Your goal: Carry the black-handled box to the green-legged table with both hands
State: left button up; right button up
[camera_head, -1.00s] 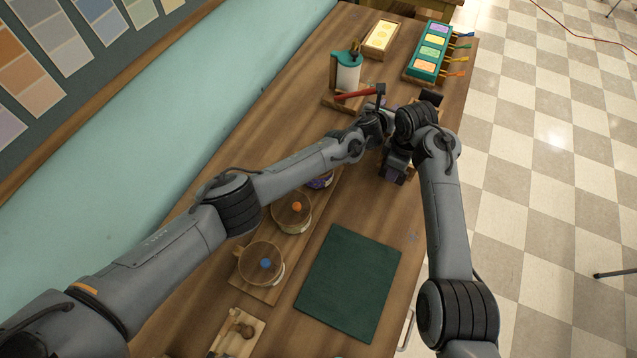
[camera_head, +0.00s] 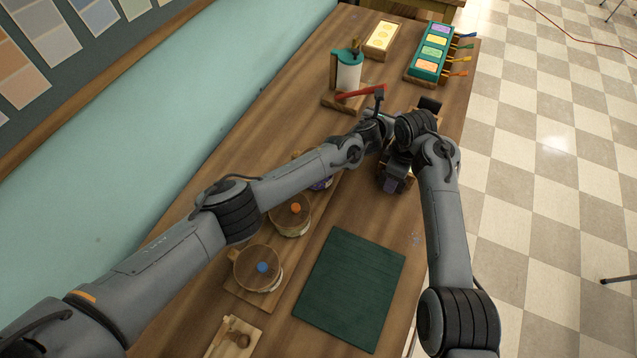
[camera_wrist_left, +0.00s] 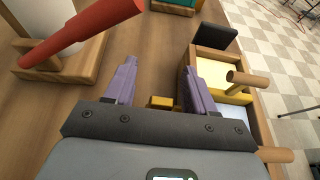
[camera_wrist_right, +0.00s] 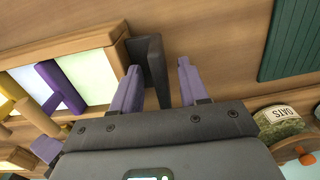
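The black-handled box is wooden and divided, and my arms partly hide it in the head view, where one black handle (camera_head: 430,104) shows. In the left wrist view the box (camera_wrist_left: 236,68) is at right, with its handle upright at the far end. My left gripper (camera_wrist_left: 160,68) is open and empty beside the box, left of its wall. In the right wrist view the box (camera_wrist_right: 92,42) is at left, with its other black handle (camera_wrist_right: 152,62) between the fingers of my open right gripper (camera_wrist_right: 159,68). A gap shows between handle and right finger. No green table legs are in view.
A red-handled tool (camera_head: 360,91) and a white canister (camera_head: 347,72) stand near my left gripper. A green-edged tray (camera_head: 428,68) and a yellow block tray (camera_head: 381,38) lie farther back. A green mat (camera_head: 350,290) and lidded jars (camera_head: 257,268) are in front.

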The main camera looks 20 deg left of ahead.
pick_arm(q)
jog(key=shift+s+d, duration=0.2)
jog(key=shift+s, duration=0.1)
pick_arm(e)
jog(key=shift+r, duration=0.2)
pick_arm(q)
jog(key=v, duration=1.1)
jog(key=shift+s+r, duration=0.15)
jog(key=shift+r, duration=0.05)
pick_arm(e)
notch_tip(320, 180, up, 12)
jog(key=shift+f, duration=0.15)
pick_arm(q)
jog(key=shift+a+r, duration=0.1)
jog(key=shift+a, duration=0.05)
jog(key=shift+r+p, duration=0.5)
pick_arm(e)
jog(key=shift+r, duration=0.45)
